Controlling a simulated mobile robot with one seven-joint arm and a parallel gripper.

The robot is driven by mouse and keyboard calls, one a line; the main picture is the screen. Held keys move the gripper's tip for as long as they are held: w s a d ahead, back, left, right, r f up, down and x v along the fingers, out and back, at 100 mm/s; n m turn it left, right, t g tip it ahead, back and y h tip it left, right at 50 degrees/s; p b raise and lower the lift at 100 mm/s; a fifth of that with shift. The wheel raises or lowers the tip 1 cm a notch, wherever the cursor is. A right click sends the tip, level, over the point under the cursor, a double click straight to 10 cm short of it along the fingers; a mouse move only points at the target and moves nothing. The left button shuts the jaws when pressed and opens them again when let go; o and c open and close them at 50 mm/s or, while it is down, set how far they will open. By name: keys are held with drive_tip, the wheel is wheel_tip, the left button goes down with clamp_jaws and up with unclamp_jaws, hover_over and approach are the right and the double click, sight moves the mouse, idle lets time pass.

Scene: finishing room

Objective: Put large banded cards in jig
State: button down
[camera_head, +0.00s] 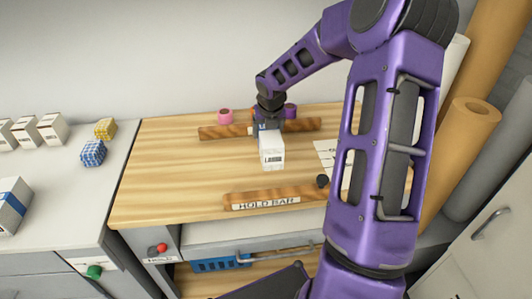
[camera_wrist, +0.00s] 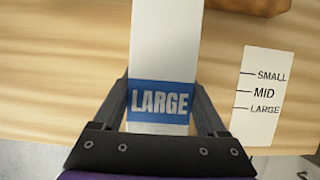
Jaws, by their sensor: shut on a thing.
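The large banded cards (camera_head: 272,150) are a tall white stack with a blue band reading LARGE, which also shows in the wrist view (camera_wrist: 161,100). My gripper (camera_wrist: 162,88) is shut on the stack, one finger on each side at the band. In the head view my gripper (camera_head: 267,122) is over the middle of the wooden bench. A wooden bar labelled HOLD BAR (camera_head: 265,199) lies at the front of the bench; another wooden bar (camera_head: 211,132) lies behind the stack. A white sheet marked SMALL, MID, LARGE (camera_wrist: 263,97) is right of the stack. I cannot tell whether the stack touches the bench.
A pink roll (camera_head: 225,115) and a purple roll (camera_head: 291,110) stand at the back. A black knob (camera_head: 322,181) is by the front bar. A counter on the left (camera_head: 60,190) holds white boxes and checkered blocks. The bench's left part (camera_head: 160,170) is clear.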

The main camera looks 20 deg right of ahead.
sight(270, 132)
wheel_tip(270, 132, down, 7)
drive_tip(key=shift+r+b, duration=0.1)
drive_tip(key=shift+b, duration=0.9)
unclamp_jaws()
drive_tip(key=p+v, duration=0.4)
drive_tip(key=v, duration=0.8)
drive_tip(key=shift+s, duration=0.15)
